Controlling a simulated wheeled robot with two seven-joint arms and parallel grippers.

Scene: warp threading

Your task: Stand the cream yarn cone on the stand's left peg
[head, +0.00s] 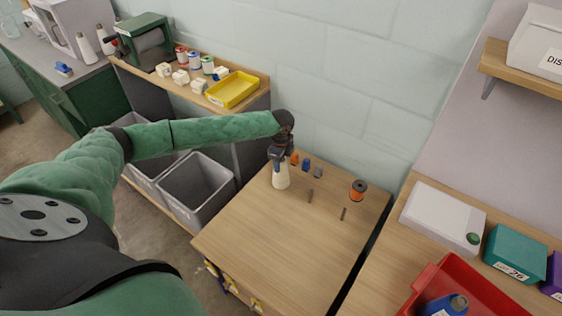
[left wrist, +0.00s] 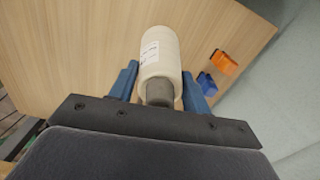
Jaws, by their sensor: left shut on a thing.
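The cream yarn cone (head: 281,178) is in my left gripper (head: 280,156), at the back left of the wooden table in the head view. In the left wrist view the cone (left wrist: 160,52) with a white label lies between the two blue fingers (left wrist: 161,90), its dark narrow end towards the palm. I cannot tell whether the cone's base touches the table. Two thin pegs rise from the tabletop: the left peg (head: 310,196) is to the right of the cone and apart from it, and the right peg (head: 343,213) is farther right. My right gripper is not in view.
Small orange (head: 294,158), blue (head: 306,165) and grey (head: 318,172) pieces stand along the table's back edge. An orange spool (head: 358,189) stands behind the right peg. The tabletop's front (head: 270,240) is clear. Grey bins (head: 198,190) stand at left.

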